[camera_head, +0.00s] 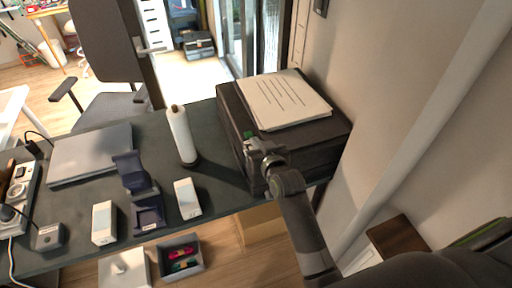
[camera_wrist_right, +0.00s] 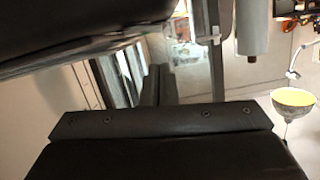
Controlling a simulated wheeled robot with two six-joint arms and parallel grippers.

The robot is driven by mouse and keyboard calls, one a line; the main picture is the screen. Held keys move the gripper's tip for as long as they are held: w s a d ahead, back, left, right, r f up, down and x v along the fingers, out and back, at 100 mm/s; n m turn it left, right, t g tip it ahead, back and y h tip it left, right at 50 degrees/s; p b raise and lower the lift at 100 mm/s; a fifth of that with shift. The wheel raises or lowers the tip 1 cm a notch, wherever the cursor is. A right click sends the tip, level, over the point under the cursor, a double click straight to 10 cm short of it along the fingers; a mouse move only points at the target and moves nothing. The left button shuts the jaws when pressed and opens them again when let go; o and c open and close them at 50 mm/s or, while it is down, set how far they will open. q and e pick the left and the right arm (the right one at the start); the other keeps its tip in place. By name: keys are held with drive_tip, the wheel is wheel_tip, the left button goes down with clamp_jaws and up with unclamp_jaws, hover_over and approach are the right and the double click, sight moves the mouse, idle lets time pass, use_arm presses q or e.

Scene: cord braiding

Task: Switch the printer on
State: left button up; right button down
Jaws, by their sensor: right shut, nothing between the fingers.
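The printer (camera_head: 318,135) is a dark box at the right end of the table, with printed sheets (camera_head: 285,99) on top. My right gripper (camera_head: 251,143) is at the printer's front left side, its arm reaching up from below. Its fingers are shut and empty. A small green patch (camera_head: 249,134) shows right at the fingertips; I cannot tell whether it is a button or a light. Whether the fingertips touch the printer is unclear. The right wrist view shows mostly dark surfaces close up, and no switch can be made out there. My left gripper is not in view.
A white roll on a stand (camera_head: 180,135) stands left of the printer. A grey laptop (camera_head: 90,153), a dark blue holder (camera_head: 138,188), white boxes (camera_head: 187,198) and a power strip (camera_head: 18,198) are further left. The wall (camera_head: 400,80) is close on the right.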

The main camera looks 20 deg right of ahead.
drive_tip(key=shift+s+a+f, duration=0.1)
drive_tip(key=shift+a+f, duration=0.1)
drive_tip(key=shift+f, duration=1.05)
